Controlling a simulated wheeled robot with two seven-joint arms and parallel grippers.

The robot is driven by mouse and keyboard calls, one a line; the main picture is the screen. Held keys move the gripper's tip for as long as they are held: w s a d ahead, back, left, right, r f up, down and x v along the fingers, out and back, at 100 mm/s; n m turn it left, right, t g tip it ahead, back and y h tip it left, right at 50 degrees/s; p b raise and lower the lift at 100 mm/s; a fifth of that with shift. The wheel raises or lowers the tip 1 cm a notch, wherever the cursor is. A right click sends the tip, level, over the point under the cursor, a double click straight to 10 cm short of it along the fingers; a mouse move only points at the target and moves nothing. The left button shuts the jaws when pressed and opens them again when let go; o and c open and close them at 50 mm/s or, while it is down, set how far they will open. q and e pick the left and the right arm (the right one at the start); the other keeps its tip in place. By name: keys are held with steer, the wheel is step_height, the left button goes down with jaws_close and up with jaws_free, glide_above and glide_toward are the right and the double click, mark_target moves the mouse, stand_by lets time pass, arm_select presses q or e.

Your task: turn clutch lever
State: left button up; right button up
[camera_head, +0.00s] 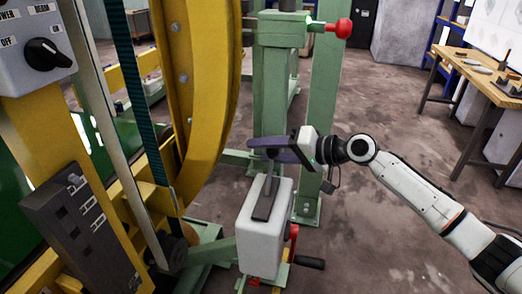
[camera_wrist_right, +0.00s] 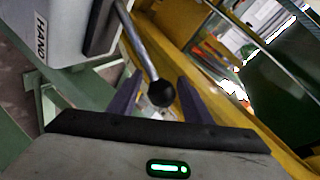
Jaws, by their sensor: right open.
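The clutch lever (camera_wrist_right: 143,50) is a thin metal rod with a black ball knob, standing out of a dark slot plate on a white box (camera_head: 262,240). In the head view, the lever's upper part is hidden behind my right gripper (camera_head: 267,149), which is over the box. In the right wrist view, the purple fingers of my right gripper (camera_wrist_right: 158,92) are apart, with the knob between them. I cannot tell whether either finger touches it. The white box also shows in the wrist view (camera_wrist_right: 70,30), with a "HAND" label. My left gripper is not in view.
A large yellow curved frame (camera_head: 208,90) stands left of the box. A green post (camera_head: 270,85) with a red ball knob (camera_head: 343,28) stands behind. A red crank with a black grip (camera_head: 309,262) sticks out below the box. Floor at right is open, before a workbench (camera_head: 470,58).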

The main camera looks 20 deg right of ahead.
steer(key=v, duration=0.9)
